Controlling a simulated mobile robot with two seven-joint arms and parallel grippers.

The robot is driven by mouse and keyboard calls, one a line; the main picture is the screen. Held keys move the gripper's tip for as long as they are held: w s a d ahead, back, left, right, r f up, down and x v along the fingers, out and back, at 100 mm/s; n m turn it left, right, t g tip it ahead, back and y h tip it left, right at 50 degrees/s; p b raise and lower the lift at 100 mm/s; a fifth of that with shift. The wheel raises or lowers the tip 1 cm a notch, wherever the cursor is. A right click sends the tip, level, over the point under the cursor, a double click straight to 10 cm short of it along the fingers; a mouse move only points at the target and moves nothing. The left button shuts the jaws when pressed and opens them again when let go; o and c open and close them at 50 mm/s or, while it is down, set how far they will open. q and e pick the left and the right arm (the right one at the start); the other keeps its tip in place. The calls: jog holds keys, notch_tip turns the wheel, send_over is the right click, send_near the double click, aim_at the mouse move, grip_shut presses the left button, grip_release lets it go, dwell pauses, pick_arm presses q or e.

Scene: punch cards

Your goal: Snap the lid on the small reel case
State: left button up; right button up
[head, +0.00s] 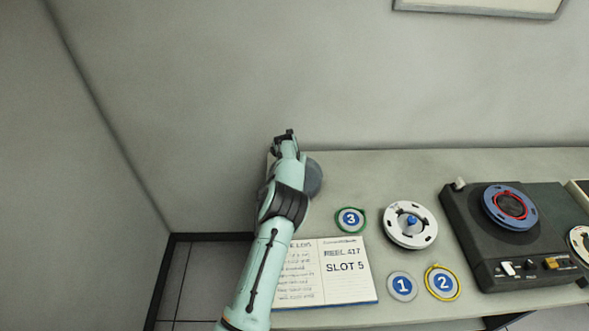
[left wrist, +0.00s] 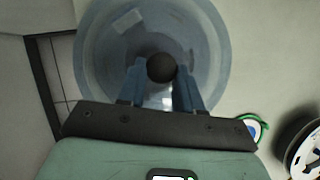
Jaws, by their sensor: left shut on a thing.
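A round, clear bluish lid with a dark knob fills the top of the left wrist view (left wrist: 100,60). My left gripper (left wrist: 161,75) is shut on the knob, one finger on each side. In the head view my left gripper (head: 285,136) is at the table's back left corner, and the edge of a round grey-blue piece (head: 314,178) shows to the right of my arm. I cannot tell whether the lid is seated on a case or held above it, because the lid and my arm hide what is below. My right gripper is not in view.
An open notebook (head: 345,268) reading "REEL 417 SLOT 5" lies on the table (head: 400,170). Discs marked 3 (head: 350,220), 1 (head: 402,286) and 2 (head: 442,282) lie near a white reel (head: 410,225). A tape machine (head: 480,250) stands at right. A wall rises behind the table.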

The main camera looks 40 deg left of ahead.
pick_arm(q)
jog(key=shift+f, duration=1.65)
dwell(0.9)
jog(key=o, duration=1.1)
jog(key=shift+c, duration=1.1)
jog(key=shift+r, duration=3.5)
